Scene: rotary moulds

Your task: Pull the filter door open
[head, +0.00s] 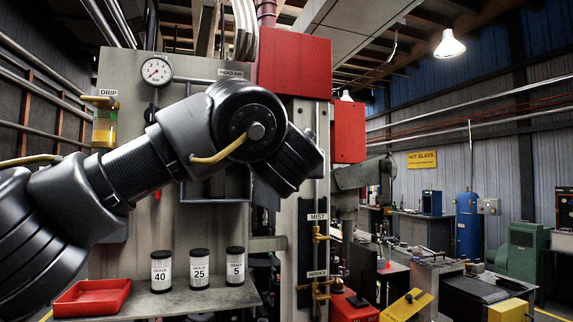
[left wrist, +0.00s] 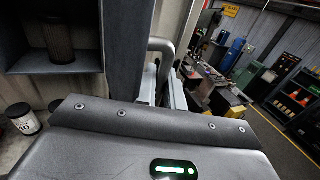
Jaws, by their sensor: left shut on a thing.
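The filter door (left wrist: 125,45) stands swung out from its housing in the left wrist view, seen as a dark upright panel. The open housing (left wrist: 55,66) is to its left, with a dark mesh filter (left wrist: 60,28) standing inside. My left gripper (left wrist: 163,75) is shut on the door's grey bar handle (left wrist: 164,46), on the side of the door away from the housing. In the head view my left arm covers the gripper, the handle and most of the door. Only part of the housing's frame (head: 215,199) shows below my wrist. My right gripper is in neither view.
Canisters marked 40 (head: 161,272), 25 (head: 199,269) and 5 (head: 235,267) stand on the shelf (head: 200,303) below, beside a red tray (head: 92,298). A pressure gauge (head: 157,71) and a drip bottle (head: 105,126) are on the panel. Mist valves (head: 318,234) are at the right.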

